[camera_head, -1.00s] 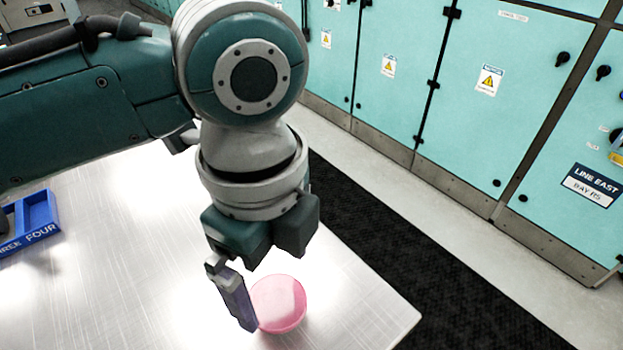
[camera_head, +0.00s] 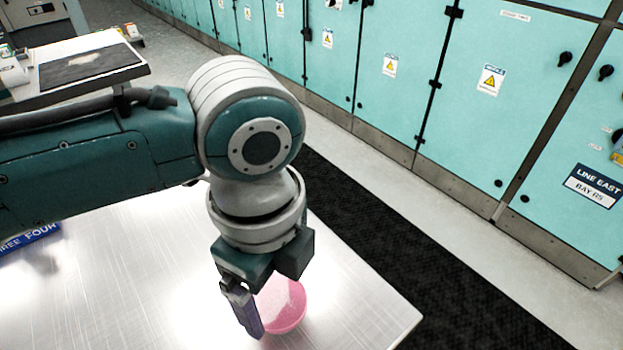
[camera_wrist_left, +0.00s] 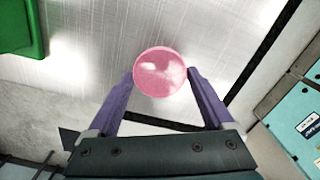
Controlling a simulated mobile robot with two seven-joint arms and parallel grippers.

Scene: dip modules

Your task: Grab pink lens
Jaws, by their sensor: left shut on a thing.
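The pink lens (camera_head: 284,304) is a round, translucent disc near the front right part of the metal table. My left gripper (camera_head: 262,312) is low over the table, with one purple finger in front of the lens's left edge. In the left wrist view the lens (camera_wrist_left: 160,72) sits between the tips of the two purple fingers of my left gripper (camera_wrist_left: 160,78), which is shut on it. The far finger is hidden in the head view. My right gripper is not in view.
The bare metal table (camera_head: 130,290) is clear around the lens. A blue tray (camera_head: 30,238) lies at the left, partly behind my arm. A green bin (camera_wrist_left: 22,28) shows in the left wrist view. Teal cabinets (camera_head: 400,80) stand beyond a dark floor mat (camera_head: 400,260).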

